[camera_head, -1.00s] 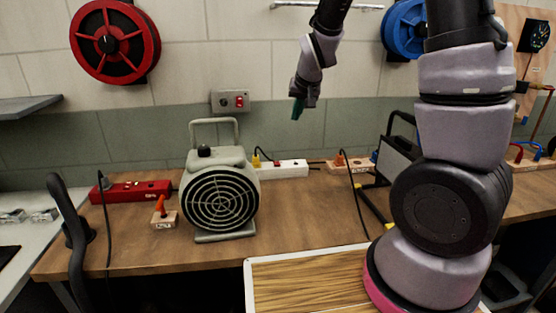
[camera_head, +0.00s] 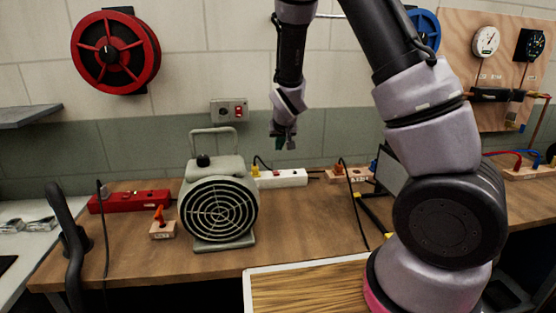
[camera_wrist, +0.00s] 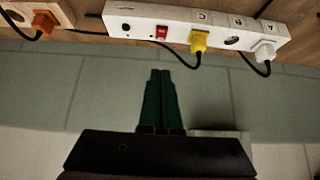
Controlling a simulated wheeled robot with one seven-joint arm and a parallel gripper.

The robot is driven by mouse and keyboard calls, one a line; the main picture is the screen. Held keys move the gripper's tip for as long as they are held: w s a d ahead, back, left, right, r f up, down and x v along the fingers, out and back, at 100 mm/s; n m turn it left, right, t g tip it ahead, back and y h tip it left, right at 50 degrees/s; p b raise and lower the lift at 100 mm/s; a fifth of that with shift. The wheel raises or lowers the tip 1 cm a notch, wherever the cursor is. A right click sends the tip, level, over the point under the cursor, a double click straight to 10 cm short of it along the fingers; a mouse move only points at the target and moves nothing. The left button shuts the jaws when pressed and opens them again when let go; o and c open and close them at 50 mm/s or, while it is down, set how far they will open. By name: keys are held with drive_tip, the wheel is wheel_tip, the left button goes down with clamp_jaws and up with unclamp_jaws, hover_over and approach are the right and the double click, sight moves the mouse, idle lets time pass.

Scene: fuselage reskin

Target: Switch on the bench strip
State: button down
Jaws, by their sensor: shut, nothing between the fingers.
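A white power strip (camera_head: 285,179) lies on the wooden bench near the wall, right of the fan heater. The wrist view shows the strip (camera_wrist: 130,22) upside down, with a red rocker switch (camera_wrist: 161,32), a yellow plug (camera_wrist: 198,41) and a white plug (camera_wrist: 264,51). I cannot tell the switch's state. My gripper (camera_head: 283,143) points down above the strip, apart from it. Its green fingers (camera_wrist: 160,73) are shut and empty, with their tips apart from the red switch in the wrist picture. A red power strip (camera_head: 130,201) lies at the bench's left.
A grey-green fan heater (camera_head: 218,210) stands left of the white strip. An orange plug (camera_head: 339,169) sits in a wooden block to the right. A wall box with a red button (camera_head: 238,112) hangs behind. A small block with an orange lever (camera_head: 160,221) stands left of the heater.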

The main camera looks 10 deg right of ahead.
hover_over(276, 173)
drive_tip(key=s, duration=0.2)
wheel_tip(276, 173, down, 7)
drive_tip(key=shift+d+r, duration=0.1)
wheel_tip(276, 173, down, 4)
drive_tip(key=shift+w+r, duration=0.15)
drive_tip(key=shift+r, duration=0.1)
drive_tip(key=shift+f, duration=0.55)
drive_tip(key=shift+s+f, duration=0.2)
drive_tip(key=shift+f, duration=0.15)
drive_tip(key=shift+r, duration=0.8)
